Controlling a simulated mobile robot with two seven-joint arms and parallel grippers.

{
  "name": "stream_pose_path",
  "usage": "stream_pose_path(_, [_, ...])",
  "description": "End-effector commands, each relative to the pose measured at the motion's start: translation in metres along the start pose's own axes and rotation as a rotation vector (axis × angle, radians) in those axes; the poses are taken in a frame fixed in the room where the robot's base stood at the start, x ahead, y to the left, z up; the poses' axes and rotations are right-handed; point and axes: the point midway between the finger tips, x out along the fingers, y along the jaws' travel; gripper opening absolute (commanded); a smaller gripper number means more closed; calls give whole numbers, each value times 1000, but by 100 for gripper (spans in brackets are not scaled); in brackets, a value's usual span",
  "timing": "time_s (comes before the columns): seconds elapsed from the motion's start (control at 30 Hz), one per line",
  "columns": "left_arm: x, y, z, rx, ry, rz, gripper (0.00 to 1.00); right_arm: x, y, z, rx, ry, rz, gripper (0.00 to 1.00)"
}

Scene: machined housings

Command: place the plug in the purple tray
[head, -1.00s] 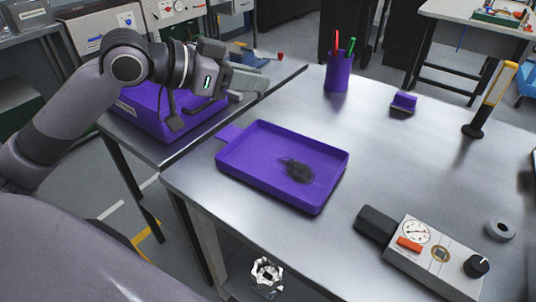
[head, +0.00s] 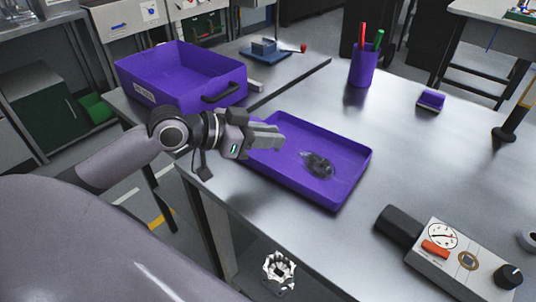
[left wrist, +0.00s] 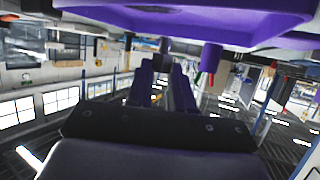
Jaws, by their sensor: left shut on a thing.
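The purple tray (head: 345,192) lies on the metal table; it fills the top of the upside-down left wrist view (left wrist: 250,20). A small dark object (head: 320,165) lies on its floor; I cannot tell what it is. My left gripper (head: 279,137) comes in from the left, its fingers over the tray's left end and hiding part of it. In the left wrist view its fingers (left wrist: 164,82) are shut on a small dark, purplish piece, the plug (left wrist: 163,46), mostly hidden by the fingers. My right gripper is out of view.
A purple bin (head: 150,75) with a black handle stands on the side table at left. A purple pen cup (head: 362,70) and a small purple block (head: 431,100) stand behind the tray. A gauge box (head: 450,262) lies front right. Table between is clear.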

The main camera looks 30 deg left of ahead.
Motion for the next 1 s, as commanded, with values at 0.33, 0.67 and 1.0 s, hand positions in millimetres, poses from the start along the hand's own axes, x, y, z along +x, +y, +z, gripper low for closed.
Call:
stream_pose_path(0.33, [16, 0, 40, -3, -1, 0, 0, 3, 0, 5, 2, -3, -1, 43])
stream_pose_path(0.67, [18, 0, 44, 1, 2, 0, 0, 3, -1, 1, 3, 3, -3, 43])
stream_pose_path(1.0, [20, 0, 47, 1, 0, 0, 47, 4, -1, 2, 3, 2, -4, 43])
